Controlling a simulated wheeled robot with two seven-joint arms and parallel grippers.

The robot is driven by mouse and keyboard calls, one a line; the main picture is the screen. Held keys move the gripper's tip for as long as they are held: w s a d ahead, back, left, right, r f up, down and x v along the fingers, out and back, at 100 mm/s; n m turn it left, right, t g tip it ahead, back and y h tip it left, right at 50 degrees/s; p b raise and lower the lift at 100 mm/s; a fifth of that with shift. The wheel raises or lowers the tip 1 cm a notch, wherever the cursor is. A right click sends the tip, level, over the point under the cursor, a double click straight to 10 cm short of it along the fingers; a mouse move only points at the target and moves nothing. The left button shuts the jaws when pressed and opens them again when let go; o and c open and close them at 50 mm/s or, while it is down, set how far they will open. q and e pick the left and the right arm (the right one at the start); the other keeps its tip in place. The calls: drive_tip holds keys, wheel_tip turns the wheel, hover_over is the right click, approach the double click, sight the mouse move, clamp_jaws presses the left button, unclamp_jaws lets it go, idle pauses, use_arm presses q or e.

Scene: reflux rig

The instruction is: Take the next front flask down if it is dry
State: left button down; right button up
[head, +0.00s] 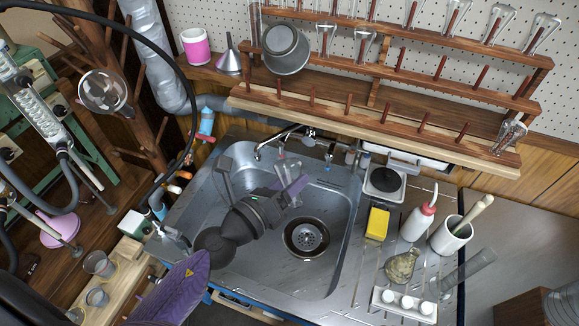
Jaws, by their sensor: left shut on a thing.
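The wooden drying rack (440,143) stands behind the sink. Its front row has mostly bare pegs, with one clear glass flask (511,135) tilted at the far right end. Several more clear flasks (497,24) hang in the upper rows. My left gripper (272,197) is over the sink basin, shut on a clear glass flask (288,166) that shows only partly, close to the faucet. I cannot tell whether any glass is wet or dry. My right gripper is out of view.
The steel sink (335,225) is under my left arm. A grey pot (286,48) and a metal funnel (229,58) are at the rack's left. A yellow sponge (377,224), squeeze bottle (418,222), mortar (450,237) and glassware crowd the right drainboard.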

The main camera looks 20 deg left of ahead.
use_arm(q)
drive_tip(key=n+p, duration=0.2)
drive_tip(key=n, duration=0.2)
drive_tip(key=n+g+p, duration=0.1)
drive_tip(key=n+p, duration=0.2)
drive_tip(key=n, duration=0.1)
drive_tip(key=r+n+p, duration=0.1)
drive_tip(key=n+p, duration=0.2)
drive_tip(key=n, duration=0.2)
drive_tip(key=shift+a+r+y, duration=0.1)
drive_tip(key=shift+a+y, duration=0.05)
drive_tip(key=shift+y, duration=0.25)
drive_tip(key=n+p, duration=0.2)
drive_tip(key=n, duration=0.1)
drive_tip(key=n+g+p, duration=0.1)
drive_tip(key=n+p, duration=0.1)
drive_tip(key=n, duration=0.1)
drive_tip(key=n+p, duration=0.2)
drive_tip(key=n, duration=0.1)
drive_tip(key=shift+f+g+h, duration=0.4)
drive_tip(key=n, duration=0.3)
drive_tip(key=shift+f, duration=0.25)
drive_tip(key=n, duration=0.1)
drive_tip(key=n+h, duration=0.1)
drive_tip(key=n, duration=0.1)
drive_tip(key=shift+f, duration=0.35)
drive_tip(key=shift+g, duration=0.3)
